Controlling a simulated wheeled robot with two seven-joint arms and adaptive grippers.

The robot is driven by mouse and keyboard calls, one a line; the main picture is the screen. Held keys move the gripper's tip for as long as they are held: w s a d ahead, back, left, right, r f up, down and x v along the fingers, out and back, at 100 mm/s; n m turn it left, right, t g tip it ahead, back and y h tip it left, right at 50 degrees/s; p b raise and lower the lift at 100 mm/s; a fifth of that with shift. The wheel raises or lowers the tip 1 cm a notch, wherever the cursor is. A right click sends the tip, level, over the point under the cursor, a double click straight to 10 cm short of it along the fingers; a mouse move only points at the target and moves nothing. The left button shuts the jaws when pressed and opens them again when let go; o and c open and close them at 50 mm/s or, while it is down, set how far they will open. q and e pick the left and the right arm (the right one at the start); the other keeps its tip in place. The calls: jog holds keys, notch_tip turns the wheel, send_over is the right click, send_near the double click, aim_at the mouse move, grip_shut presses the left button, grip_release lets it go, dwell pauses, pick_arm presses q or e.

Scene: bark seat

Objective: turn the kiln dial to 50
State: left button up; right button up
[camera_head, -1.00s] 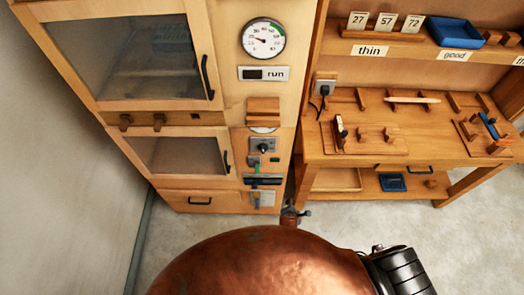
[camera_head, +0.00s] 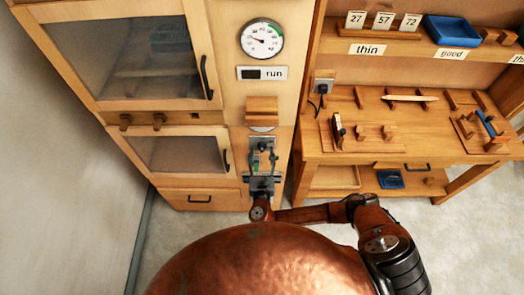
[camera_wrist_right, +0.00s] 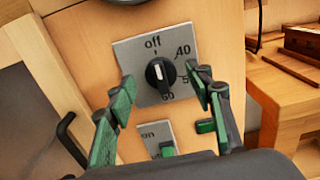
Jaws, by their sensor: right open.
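The kiln dial (camera_wrist_right: 160,74) is a black round knob with a white mark on a grey plate, labelled off, 40, 50 and 60, in the right wrist view. Its white mark points up towards off. In the head view the dial's plate (camera_head: 264,142) is on the kiln front, partly covered by my gripper. My right gripper (camera_wrist_right: 164,82) is open, with its green-padded fingers on either side of the dial plate's lower half; I see no finger touching the knob. It also shows in the head view (camera_head: 263,158). My left gripper is not in view.
Below the dial is a second plate marked "on" (camera_wrist_right: 150,134) with a green-tipped switch. Above are a wooden block (camera_head: 262,106), a run sign (camera_head: 263,73) and a round gauge (camera_head: 262,40). A workbench (camera_head: 345,150) stands to the right, glass doors to the left.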

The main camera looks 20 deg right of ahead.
jog(key=shift+w+d, duration=0.15)
jog(key=shift+w, duration=0.65)
jog(key=c, duration=1.1)
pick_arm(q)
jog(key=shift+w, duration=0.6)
